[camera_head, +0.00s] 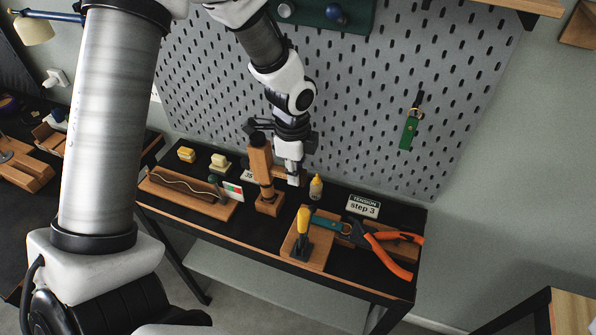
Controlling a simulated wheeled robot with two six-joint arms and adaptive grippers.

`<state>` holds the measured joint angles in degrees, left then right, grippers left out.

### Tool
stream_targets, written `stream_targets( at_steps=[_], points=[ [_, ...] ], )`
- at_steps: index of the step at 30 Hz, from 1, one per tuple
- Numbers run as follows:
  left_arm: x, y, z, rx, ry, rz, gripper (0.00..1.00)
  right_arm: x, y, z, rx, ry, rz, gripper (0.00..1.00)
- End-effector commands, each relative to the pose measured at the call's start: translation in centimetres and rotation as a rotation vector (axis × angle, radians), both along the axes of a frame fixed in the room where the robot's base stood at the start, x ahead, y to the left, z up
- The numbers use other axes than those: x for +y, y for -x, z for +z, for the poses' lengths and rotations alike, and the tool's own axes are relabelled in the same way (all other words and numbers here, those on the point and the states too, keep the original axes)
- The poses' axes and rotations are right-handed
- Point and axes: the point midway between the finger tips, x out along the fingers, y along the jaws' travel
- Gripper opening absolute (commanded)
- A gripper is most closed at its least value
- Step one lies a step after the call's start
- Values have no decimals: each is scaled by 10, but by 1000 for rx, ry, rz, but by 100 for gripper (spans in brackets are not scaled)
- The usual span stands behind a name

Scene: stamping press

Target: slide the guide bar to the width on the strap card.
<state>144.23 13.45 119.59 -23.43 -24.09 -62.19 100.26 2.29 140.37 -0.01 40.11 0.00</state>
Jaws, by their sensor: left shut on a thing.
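My left gripper (291,177) reaches down from above at the wooden stamping press (262,172), just right of its upright post. Its jaws are shut on a small part there, which looks to be the guide bar but is mostly hidden by the gripper and the post. A pale card (247,175) showing what looks like "35" is partly hidden behind the post; I cannot tell whether it is the strap card. My right gripper is not in view.
The black bench holds a wooden tray (185,197), a yellow bottle (316,187), a yellow-handled tool (303,222) on a wooden block, orange-handled pliers (385,248) and a "step 3" sign (363,206). A pegboard (360,90) stands close behind. A green tag (410,130) hangs on it.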

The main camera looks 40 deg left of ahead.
Motion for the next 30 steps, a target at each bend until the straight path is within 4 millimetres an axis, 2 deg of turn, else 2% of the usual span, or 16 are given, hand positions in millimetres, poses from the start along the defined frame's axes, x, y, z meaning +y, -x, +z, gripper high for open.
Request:
stream_targets(
  at_steps=[21, 22, 24, 30],
  points=[
    [9, 2, 0, -2, -1, -1, 0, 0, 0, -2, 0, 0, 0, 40],
    [9, 2, 0, -2, -1, -1, 26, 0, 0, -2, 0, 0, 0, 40],
    [9, 2, 0, -2, 0, 0, 45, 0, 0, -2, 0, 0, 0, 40],
    [9, 2, 0, -1, 0, 0, 45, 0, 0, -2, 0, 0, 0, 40]
  ],
)
